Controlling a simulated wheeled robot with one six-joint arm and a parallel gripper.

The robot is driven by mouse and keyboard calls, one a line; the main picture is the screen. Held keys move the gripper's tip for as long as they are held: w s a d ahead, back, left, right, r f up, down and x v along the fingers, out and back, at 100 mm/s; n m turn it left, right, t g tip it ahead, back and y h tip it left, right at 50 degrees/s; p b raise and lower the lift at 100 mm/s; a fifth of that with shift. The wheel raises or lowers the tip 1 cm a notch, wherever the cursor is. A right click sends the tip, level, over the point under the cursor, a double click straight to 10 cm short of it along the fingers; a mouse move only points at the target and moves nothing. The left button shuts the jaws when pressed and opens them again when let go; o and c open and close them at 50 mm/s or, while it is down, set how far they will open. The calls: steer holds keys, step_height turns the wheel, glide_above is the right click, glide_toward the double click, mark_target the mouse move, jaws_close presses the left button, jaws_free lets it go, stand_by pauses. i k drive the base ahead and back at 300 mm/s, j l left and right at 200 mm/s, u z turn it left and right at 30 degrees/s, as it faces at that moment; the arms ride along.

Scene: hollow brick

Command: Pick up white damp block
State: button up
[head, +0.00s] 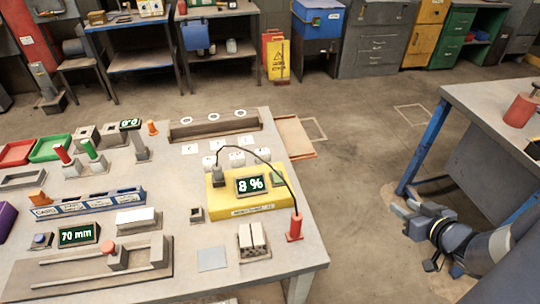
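My gripper (399,203) is at the right, off the bench and over the floor, far from the blocks. Its fingers look apart and empty.
A hollow grey brick (253,241) and a flat pale plate (211,259) lie at the bench front. A slide rig (100,270) and 70 mm display (78,234) are front left. White cards lie behind the blocks. A second table (490,98) stands right, beside my arm.

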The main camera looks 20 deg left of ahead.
mark_target(236, 160)
steer(key=i+l+z, duration=0.25)
steer(key=l, duration=0.25)
steer(key=i+l+z, duration=0.2)
steer(key=i+l, duration=0.15)
steer(key=l, duration=0.15)
steer(key=i+l+u, duration=0.1)
steer(key=i+u, duration=0.3)
steer(key=i+l+u, duration=0.15)
steer(key=i+u, duration=0.4)
steer(key=u, duration=0.3)
steer(key=i+u, duration=0.1)
steer(key=u, duration=0.35)
steer(key=i+u, duration=0.15)
steer(key=u, duration=0.35)
steer(key=l+u, duration=0.15)
steer(key=u, duration=0.3)
steer(key=i+l+u, duration=0.2)
steer(key=u, duration=0.2)
steer(key=i+l+u, duration=0.2)
steer(key=u, duration=0.2)
steer(key=i+l+u, duration=0.15)
steer(key=l+u, duration=0.25)
